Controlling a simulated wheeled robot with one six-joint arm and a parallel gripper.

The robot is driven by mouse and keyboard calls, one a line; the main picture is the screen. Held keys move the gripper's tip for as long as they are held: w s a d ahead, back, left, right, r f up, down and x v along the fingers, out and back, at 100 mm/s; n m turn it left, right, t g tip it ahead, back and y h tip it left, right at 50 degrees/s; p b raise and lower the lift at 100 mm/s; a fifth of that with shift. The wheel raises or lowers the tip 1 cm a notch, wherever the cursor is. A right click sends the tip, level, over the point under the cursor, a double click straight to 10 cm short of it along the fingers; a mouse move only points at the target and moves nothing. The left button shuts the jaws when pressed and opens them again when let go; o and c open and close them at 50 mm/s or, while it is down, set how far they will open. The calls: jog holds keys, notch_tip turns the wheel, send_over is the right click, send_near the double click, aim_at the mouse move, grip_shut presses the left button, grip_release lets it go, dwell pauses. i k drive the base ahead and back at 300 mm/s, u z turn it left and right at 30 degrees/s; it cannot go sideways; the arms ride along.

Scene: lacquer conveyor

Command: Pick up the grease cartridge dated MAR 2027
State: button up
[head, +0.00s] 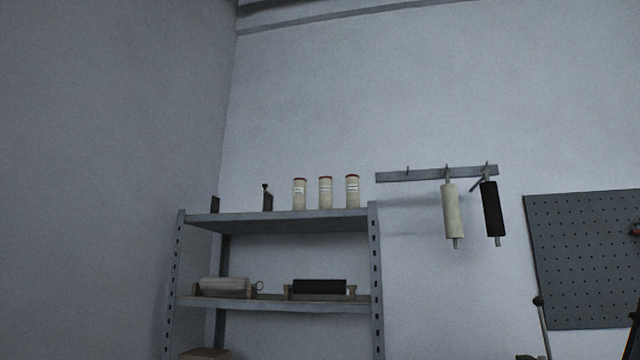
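Three cream cartridges with red caps stand upright in a row on the top shelf of a grey metal rack: a left one (300,194), a middle one (325,193) and a right one (352,192). Each has a pale label with dark print. The print is too small to read, so I cannot tell which is dated MAR 2027. My gripper is not in view.
The rack's top shelf (275,222) also holds small dark upright pieces (267,197). A hook rail (437,174) and pegboard (585,260) are to the right.

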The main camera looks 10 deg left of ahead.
aim_at(353, 200)
jog(key=u, duration=0.95)
jog(key=i, duration=1.8)
jog(key=z, duration=0.45)
